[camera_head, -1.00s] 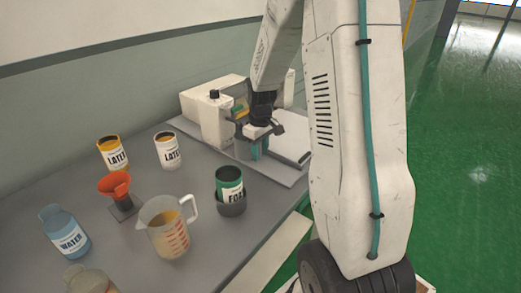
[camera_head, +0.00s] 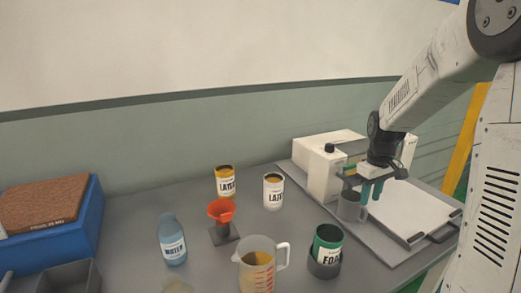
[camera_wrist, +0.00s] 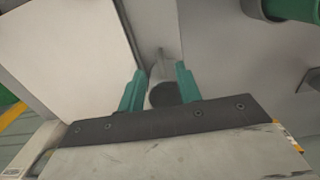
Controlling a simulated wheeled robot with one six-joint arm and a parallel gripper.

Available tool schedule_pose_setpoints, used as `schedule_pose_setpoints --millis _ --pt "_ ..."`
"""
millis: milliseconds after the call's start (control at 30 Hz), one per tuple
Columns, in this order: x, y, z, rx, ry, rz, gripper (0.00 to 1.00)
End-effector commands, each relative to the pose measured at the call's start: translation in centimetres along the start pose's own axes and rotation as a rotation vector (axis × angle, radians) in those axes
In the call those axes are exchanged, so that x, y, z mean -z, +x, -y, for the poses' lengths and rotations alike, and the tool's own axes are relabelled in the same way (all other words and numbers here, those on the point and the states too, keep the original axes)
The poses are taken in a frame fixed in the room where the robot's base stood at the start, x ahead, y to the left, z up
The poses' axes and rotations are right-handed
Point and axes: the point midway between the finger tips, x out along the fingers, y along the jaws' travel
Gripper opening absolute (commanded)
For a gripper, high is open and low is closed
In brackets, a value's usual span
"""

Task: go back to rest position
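My gripper (camera_head: 372,190) has two teal fingers and points down over the machine at the right of the table. The fingers are apart, and the gripper also shows in the wrist view (camera_wrist: 160,88). A grey cup (camera_head: 351,206) stands on the machine's base plate just left of the fingers in the head view. In the wrist view a grey round shape with a dark opening, seemingly this cup (camera_wrist: 165,95), shows in the gap between the fingers. I cannot tell whether the fingers touch it.
The cream machine (camera_head: 325,175) has a flat white plate beside it. A green foam can (camera_head: 327,240), a measuring jug (camera_head: 257,268), a red funnel (camera_head: 221,210), a water bottle (camera_head: 172,240) and two latex cans (camera_head: 225,183) stand left. A blue box (camera_head: 62,245) is at far left.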

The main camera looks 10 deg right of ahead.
Motion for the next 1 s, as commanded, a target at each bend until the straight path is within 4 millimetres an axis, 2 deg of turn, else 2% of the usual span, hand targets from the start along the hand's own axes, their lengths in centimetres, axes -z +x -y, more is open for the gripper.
schedule_pose_setpoints --millis 133,233,467,700,900,1000 --pt "-0.5 0.1 0.3 0.013 0.062 0.019 0.34" --pt "-2.8 0.7 2.0 0.048 0.157 0.081 0.34" --pt "-7.4 -2.9 8.3 0.054 0.279 0.125 0.34" --pt "-13.3 -7.1 15.9 0.028 0.334 0.106 0.34" --pt "-18.4 -9.0 21.0 0.005 0.315 0.041 0.34" --pt "-20.2 -9.5 22.6 -0.003 0.281 -0.006 0.34"
